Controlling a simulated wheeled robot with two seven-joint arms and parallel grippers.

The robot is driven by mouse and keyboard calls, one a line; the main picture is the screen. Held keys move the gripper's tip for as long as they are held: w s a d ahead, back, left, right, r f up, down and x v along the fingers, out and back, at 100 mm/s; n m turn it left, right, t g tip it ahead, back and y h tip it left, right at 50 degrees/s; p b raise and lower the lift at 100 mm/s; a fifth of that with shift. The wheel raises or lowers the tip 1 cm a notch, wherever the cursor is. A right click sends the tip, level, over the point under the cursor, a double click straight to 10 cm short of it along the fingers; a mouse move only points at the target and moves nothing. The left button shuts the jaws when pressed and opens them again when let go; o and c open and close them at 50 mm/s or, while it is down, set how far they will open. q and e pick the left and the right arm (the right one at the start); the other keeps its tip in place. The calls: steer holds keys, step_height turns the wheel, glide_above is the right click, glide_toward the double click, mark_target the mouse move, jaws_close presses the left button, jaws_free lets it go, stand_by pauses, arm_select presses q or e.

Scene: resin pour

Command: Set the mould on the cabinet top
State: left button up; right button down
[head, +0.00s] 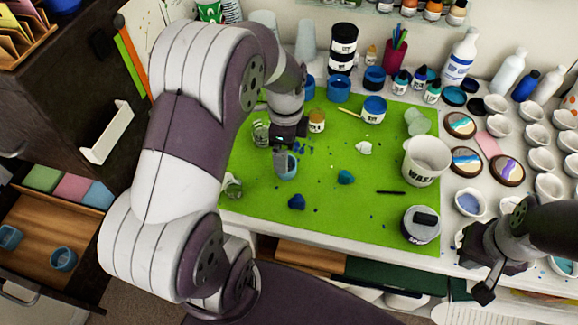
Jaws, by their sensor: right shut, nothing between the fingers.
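A small blue cup-like piece (288,167), which may be the mould, stands on the green mat (255,195). My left gripper (282,158) points down at this piece, with a finger at its left rim. The arm hides part of the jaws, so I cannot tell whether they grip it. My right gripper (484,291) is shut and empty at the lower right, by the table's front edge. The dark cabinet (60,115) stands at the left. Its top is partly seen, with a wooden paper rack (22,35) on it.
An open drawer (35,262) at the lower left holds blue cups. A white cup (426,160) and a grey lidded pot (420,224) stand on the mat's right side. Bottles and paint pots line the back. Several small white bowls (540,160) crowd the right.

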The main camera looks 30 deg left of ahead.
arm_select(q)
step_height(320, 180, down, 2)
steer(key=shift+a+f, duration=0.1)
steer(key=shift+a, duration=0.05)
steer(key=f, duration=0.4)
steer(key=shift+w+d+f+p, duration=0.15)
steer(key=shift+d+p, duration=0.1)
steer(key=shift+p, duration=0.15)
steer(key=shift+a+f, duration=0.1)
steer(key=shift+f, duration=0.3)
steer(key=shift+r, duration=0.1)
steer(key=c, duration=1.2)
